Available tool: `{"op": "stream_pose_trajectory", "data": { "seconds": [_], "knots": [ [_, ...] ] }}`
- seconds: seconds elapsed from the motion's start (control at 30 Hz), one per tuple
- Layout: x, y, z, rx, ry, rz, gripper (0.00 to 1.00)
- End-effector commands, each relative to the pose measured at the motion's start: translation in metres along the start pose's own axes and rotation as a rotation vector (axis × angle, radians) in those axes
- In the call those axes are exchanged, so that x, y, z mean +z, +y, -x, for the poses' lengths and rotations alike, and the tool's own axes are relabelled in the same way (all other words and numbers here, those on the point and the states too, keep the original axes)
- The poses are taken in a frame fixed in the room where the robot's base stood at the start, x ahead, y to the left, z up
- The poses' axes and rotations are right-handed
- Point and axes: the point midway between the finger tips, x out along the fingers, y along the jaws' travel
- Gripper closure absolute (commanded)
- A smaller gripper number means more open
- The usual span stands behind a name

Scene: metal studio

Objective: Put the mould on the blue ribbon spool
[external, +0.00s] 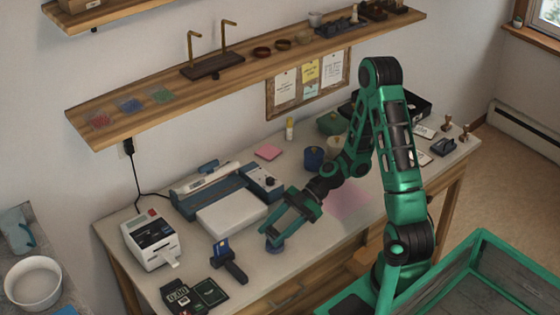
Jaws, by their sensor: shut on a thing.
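My gripper (275,236) points down at the front part of the bench, just right of the white slab. The blue ribbon spool (314,158) looks like the dark blue cylinder standing on the bench further back, left of my arm. It is apart from the gripper and nothing is seen on it.
A cream spool (337,146) and a green one (330,122) stand close behind the blue one. A blue sealer-like machine (213,190) and white slab (232,212) lie left of the gripper. A label printer (152,239) and black scanner (229,262) stand further left. The pink mat (349,202) is bare.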

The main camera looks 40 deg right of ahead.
Motion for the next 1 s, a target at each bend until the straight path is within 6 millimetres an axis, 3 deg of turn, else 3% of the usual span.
{"op": "stream_pose_trajectory", "data": {
  "seconds": [0.13,0.47,0.5,0.57,1.0],
  "knots": [
    [0.0109,-0.0004,-0.0050,-0.001,0.002,-0.001,0.89],
    [0.0129,-0.0003,-0.0058,-0.001,0.002,0.000,0.89],
    [0.0136,-0.0002,-0.0058,0.000,0.001,0.000,0.50],
    [0.0134,-0.0002,-0.0057,0.000,0.001,0.000,0.36],
    [0.0115,0.0008,0.0017,0.003,-0.001,0.001,0.36]
  ]
}}
